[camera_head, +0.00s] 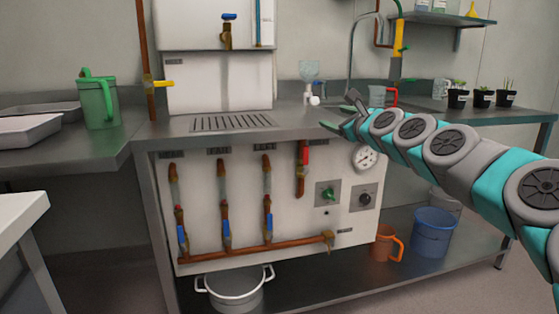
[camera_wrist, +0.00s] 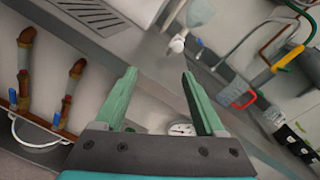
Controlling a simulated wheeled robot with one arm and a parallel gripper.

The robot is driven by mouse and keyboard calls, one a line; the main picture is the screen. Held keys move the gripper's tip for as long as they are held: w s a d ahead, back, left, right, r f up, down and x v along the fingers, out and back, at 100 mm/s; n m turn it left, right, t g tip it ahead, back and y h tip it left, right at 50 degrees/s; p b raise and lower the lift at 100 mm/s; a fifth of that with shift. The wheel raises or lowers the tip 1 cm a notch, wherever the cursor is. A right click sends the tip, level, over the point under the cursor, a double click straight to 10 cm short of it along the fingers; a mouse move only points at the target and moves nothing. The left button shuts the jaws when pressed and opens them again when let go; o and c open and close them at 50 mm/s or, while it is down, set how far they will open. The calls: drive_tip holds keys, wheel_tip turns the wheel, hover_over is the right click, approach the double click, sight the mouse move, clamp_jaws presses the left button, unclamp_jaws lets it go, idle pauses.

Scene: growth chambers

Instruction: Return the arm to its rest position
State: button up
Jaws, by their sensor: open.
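My gripper (camera_head: 337,125) is at the end of my teal and grey arm, which reaches in from the right in the head view. It is in front of the metal counter's (camera_head: 300,118) front edge, above the pressure gauge (camera_head: 364,157). In the wrist view my gripper (camera_wrist: 158,82) shows two green fingers spread wide apart, with nothing between them. The arm is stretched out toward the middle of the head view. Whether the fingers touch the counter cannot be told.
A white panel with copper pipes and blue-handled valves (camera_head: 225,232) is below the counter. A green jug (camera_head: 98,100) stands at left. A clear bottle (camera_head: 309,80), a red-handled jug (camera_head: 378,96) and potted seedlings (camera_head: 457,98) stand on the counter. A blue bucket (camera_head: 433,232) and orange jug (camera_head: 384,243) are below.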

drive_tip(key=s+a+f+n+g+y, duration=0.1)
drive_tip(key=s+a+f+n+g, duration=0.3)
drive_tip(key=s+a+f+n, duration=0.45)
drive_tip(key=s+a+f+n+g, duration=0.4)
drive_tip(key=s+n, duration=0.2)
drive_tip(key=s, duration=0.5)
drive_tip(key=s+d+f+n+g+h, duration=0.2)
drive_tip(key=s+f, duration=0.5)
drive_tip(key=s, duration=0.4)
drive_tip(key=s+d+f+n+g+h+p, duration=0.1)
drive_tip(key=s+d+f+n+g, duration=0.3)
drive_tip(key=s, duration=0.8)
drive_tip(key=s+d+f+n+g+h, duration=0.3)
drive_tip(key=s+d+f+n+g, duration=0.1)
drive_tip(key=s+f, duration=0.6)
drive_tip(key=s+d+n, duration=0.1)
drive_tip(key=d, duration=0.1)
drive_tip(key=shift+s+d+f+n+h, duration=0.2)
drive_tip(key=shift+d+f+n+h, duration=0.1)
drive_tip(key=shift+d+n, duration=0.1)
idle(2.2)
